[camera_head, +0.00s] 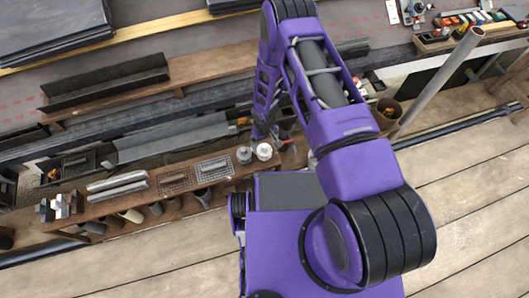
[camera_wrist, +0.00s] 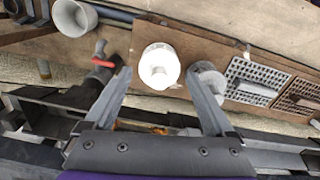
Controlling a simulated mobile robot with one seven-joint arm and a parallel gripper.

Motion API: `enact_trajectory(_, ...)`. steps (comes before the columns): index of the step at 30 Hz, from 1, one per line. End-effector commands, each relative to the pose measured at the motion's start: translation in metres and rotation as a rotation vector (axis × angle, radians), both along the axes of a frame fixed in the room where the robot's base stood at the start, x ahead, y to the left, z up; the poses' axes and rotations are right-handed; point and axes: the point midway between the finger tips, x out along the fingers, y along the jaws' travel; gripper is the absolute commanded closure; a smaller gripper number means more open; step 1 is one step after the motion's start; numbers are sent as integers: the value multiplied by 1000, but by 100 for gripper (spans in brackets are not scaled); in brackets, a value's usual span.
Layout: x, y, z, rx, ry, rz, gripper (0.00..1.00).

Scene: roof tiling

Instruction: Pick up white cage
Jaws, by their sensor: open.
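My gripper (camera_wrist: 157,74) is open in the wrist view, with its two fingers apart over a brown wooden shelf (camera_wrist: 150,22). A bright white round piece with a raised middle knob (camera_wrist: 158,65) shows between the fingertips, with gaps on both sides. It also shows in the head view (camera_head: 264,151). A similar grey round piece (camera_wrist: 208,80) is partly hidden by the right finger. A pale grid-like piece (camera_wrist: 240,68) lies right of it, and shows in the head view (camera_head: 213,168). I cannot tell for certain which of these is the white cage.
A brown grid piece (camera_head: 173,180) and pale ridged bars (camera_head: 117,187) lie farther along the shelf. A red-handled tool (camera_wrist: 103,62) is close to the left finger. A cup (camera_wrist: 73,17) stands beyond. Wooden planks (camera_head: 480,190) lie clear at the right.

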Motion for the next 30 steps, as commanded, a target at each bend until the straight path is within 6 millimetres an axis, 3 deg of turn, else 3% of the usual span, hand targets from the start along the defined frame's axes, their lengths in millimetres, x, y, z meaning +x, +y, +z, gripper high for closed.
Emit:
enact_trajectory(1, 2, 0, -12, 0, 1, -3, 11)
enact_trajectory(6, 3, 1, -30, 0, 2, -1, 11)
enact_trajectory(14, 3, 1, -32, 0, 1, -1, 11)
enact_trajectory(26, 3, 1, -32, 0, 1, -1, 80)
enact_trajectory(30, 3, 1, -32, 0, 1, -1, 80)
